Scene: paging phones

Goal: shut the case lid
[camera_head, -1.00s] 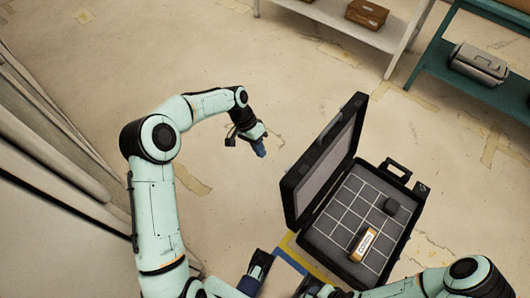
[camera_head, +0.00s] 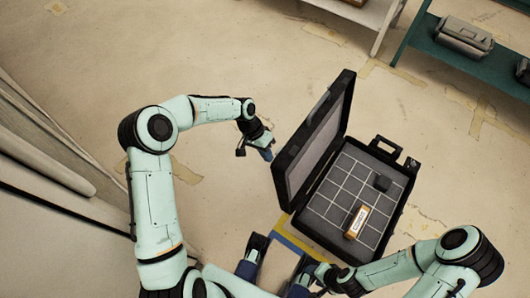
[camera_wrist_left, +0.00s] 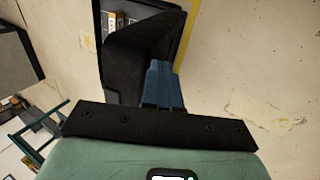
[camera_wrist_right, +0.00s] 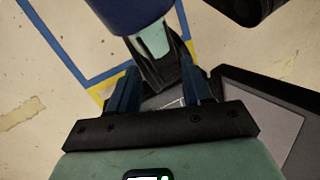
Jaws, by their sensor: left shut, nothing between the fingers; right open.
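The black case (camera_head: 318,228) lies open on the floor, its base lined with a grid of compartments. Its lid (camera_head: 313,140) stands steeply up on the left side, leaning outward. My right gripper (camera_wrist_right: 162,88) is open and empty, low near the case's near side.
Blue and yellow tape (camera_head: 290,250) marks the floor at the case's near-left corner. A teal shelf (camera_head: 480,65) with a grey container (camera_head: 464,36) and a white shelf (camera_head: 345,33) stand at the back. The floor left of the lid is clear.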

